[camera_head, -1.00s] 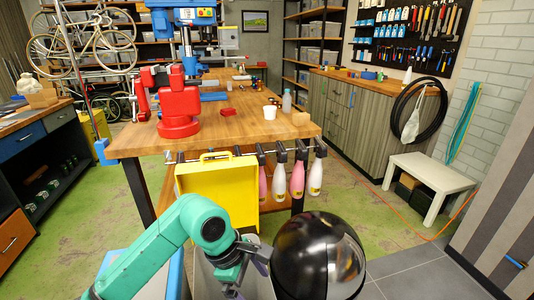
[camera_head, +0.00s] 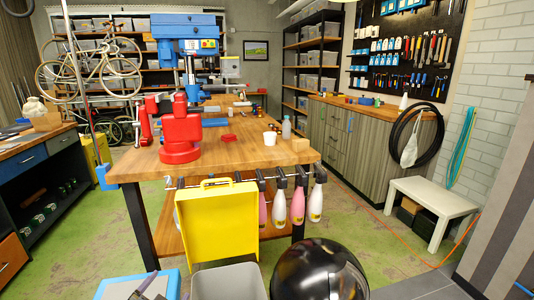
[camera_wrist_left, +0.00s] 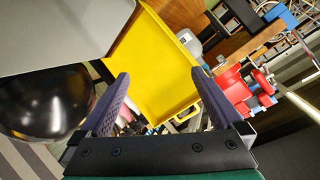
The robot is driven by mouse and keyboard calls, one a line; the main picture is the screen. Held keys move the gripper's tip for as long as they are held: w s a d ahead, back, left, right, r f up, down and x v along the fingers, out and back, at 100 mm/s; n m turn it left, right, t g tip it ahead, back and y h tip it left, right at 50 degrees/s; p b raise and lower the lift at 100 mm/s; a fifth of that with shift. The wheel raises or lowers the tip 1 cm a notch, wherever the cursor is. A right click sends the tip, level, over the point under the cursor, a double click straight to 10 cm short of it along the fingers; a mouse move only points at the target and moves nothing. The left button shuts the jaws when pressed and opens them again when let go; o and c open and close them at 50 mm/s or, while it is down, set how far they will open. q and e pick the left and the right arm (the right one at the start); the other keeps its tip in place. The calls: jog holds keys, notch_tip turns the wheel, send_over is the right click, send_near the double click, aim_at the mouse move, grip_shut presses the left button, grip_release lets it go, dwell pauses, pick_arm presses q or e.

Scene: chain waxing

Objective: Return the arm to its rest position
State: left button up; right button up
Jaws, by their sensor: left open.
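My left gripper (camera_head: 150,290) shows only in part at the bottom left edge of the head view, low in front of the workbench. In the left wrist view its two purple-grey fingers (camera_wrist_left: 162,98) stand wide apart with nothing between them touching either finger. Behind them lies the yellow case (camera_wrist_left: 160,65). Most of my left arm is outside the head view. My right gripper is in neither view.
The open yellow case (camera_head: 218,222) stands before the wooden workbench (camera_head: 235,155). A grey bin (camera_head: 228,283) and a blue-edged box (camera_head: 172,284) are in front. Bottles (camera_head: 298,206) hang under the bench edge.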

pick_arm(q)
jog(key=s+f+n+g, duration=0.1)
jog(key=s+f, duration=0.1)
jog(key=s+f+n+g, duration=0.1)
jog(key=s+f+g, duration=0.1)
jog(key=f, duration=0.1)
jog(key=s+a+f+g, duration=0.1)
jog(key=s+f, duration=0.1)
jog(key=f, duration=0.1)
jog(key=shift+s+f+n+g, duration=0.15)
jog(key=shift+s+n+g, duration=0.15)
jog(key=shift+s+n, duration=0.1)
jog(key=s+f+n+g+h, duration=0.2)
jog(key=s+f+g, duration=0.35)
jog(key=s, duration=0.45)
notch_tip(320, 180, down, 16)
jog(key=s+p, duration=0.2)
jog(key=p, duration=0.4)
jog(key=s+a+f+g+p, duration=0.1)
jog(key=s+f+p, duration=0.1)
jog(key=s+f, duration=0.3)
jog(key=s+a+f+g+p, duration=0.1)
jog(key=s+f+p, duration=0.2)
jog(key=s, duration=0.9)
notch_tip(320, 180, down, 3)
jog(key=shift+s+r+y, duration=0.1)
jog(key=shift+s+y, duration=0.1)
jog(key=shift+y, duration=0.1)
